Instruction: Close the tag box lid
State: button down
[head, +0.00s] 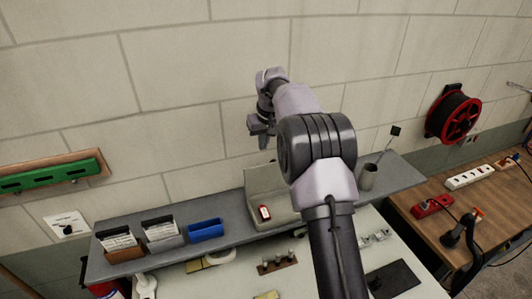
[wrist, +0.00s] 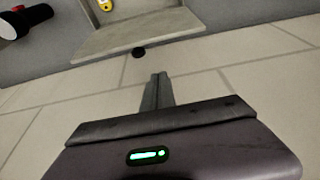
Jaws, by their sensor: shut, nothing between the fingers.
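The tag box (head: 284,214) is a beige box on the grey shelf against the wall. Its lid (head: 262,180) stands raised at the back, so the box is open. A red tag (head: 264,212) shows at its front. In the wrist view the pale lid (wrist: 135,36) is at the top, with a small dark round knob (wrist: 138,53) by its edge and a yellow tag (wrist: 105,5) beyond. My gripper (head: 262,137) is above the box, near the wall, shut and empty. Its fingertips (wrist: 159,76) appear apart from the lid. My arm hides the box's right part.
On the shelf (head: 215,247), left of the box, are a blue bin (head: 206,230) and two card holders (head: 118,242). A grey cup (head: 367,176) stands to the right. The wall is close behind.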

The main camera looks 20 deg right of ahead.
aim_at(274, 174)
jog(key=f, duration=0.1)
jog(key=s+f, duration=0.1)
jog(key=f, duration=0.1)
jog(key=s+f+p, duration=0.1)
jog(key=shift+s+d+f, duration=0.15)
jog(key=shift+s+d, duration=0.05)
jog(key=shift+d, duration=0.05)
jog(key=shift+f+b, duration=0.1)
jog(key=shift+b, duration=0.35)
